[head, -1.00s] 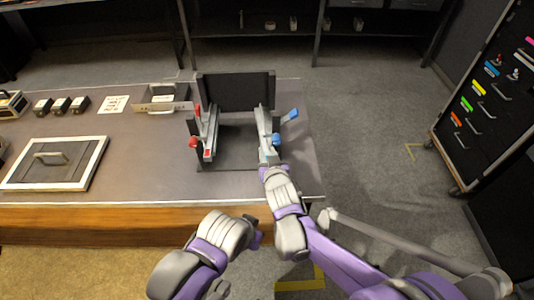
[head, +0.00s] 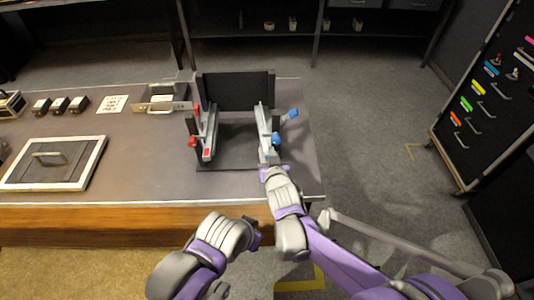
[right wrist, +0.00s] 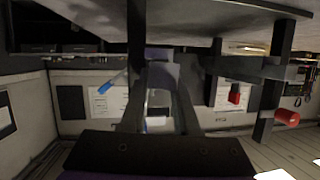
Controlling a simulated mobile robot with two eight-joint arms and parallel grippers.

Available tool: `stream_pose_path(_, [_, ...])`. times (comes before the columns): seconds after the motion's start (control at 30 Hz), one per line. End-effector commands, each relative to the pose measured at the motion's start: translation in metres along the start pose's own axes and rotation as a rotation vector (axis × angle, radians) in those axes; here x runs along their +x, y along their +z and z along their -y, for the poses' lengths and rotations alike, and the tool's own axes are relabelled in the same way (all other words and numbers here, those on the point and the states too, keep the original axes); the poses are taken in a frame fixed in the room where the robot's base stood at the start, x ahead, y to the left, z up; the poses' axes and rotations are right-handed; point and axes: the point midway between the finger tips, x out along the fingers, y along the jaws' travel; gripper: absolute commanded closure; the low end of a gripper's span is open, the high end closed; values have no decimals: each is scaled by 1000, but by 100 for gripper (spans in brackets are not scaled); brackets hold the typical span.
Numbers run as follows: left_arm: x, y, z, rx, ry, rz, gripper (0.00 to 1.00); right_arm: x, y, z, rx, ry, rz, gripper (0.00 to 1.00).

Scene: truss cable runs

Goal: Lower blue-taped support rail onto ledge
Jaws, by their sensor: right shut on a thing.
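A dark fixture with an upright back panel (head: 236,91) stands on the table. A grey support rail (head: 264,130) with blue parts runs along its right side, front to back. A blue knob (head: 276,140) and a blue-tipped lever (head: 291,114) are beside it. My right gripper (head: 268,163) is shut on the rail's near end. In the right wrist view the rail (right wrist: 160,78) lies between my fingers, with the blue lever (right wrist: 112,83) at left. The gap between rail and ledge cannot be made out. My left gripper (head: 254,238) is in front of the table, its fingers mostly hidden.
A matching rail (head: 209,130) with a red knob (head: 192,141) is on the fixture's left. A drawer-like tray (head: 162,98), small black boxes (head: 60,105) and a framed panel with a handle (head: 55,163) lie farther left.

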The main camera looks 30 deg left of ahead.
Motion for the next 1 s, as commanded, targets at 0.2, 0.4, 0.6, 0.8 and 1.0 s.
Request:
stream_pose_path(0.2, [5,3,0,0,0,2,100,3,7,-7,0,8,13,100])
stream_pose_path(0.4, [8,5,0,0,0,3,100,4,9,-11,1,10,14,100])
stream_pose_path(0.6, [10,6,0,0,0,4,100,5,10,-14,1,11,14,100])
stream_pose_path(0.8, [10,6,0,0,0,4,100,5,9,-14,2,11,13,100])
stream_pose_path(1.0, [10,6,0,0,0,4,100,5,9,-14,2,11,13,35])
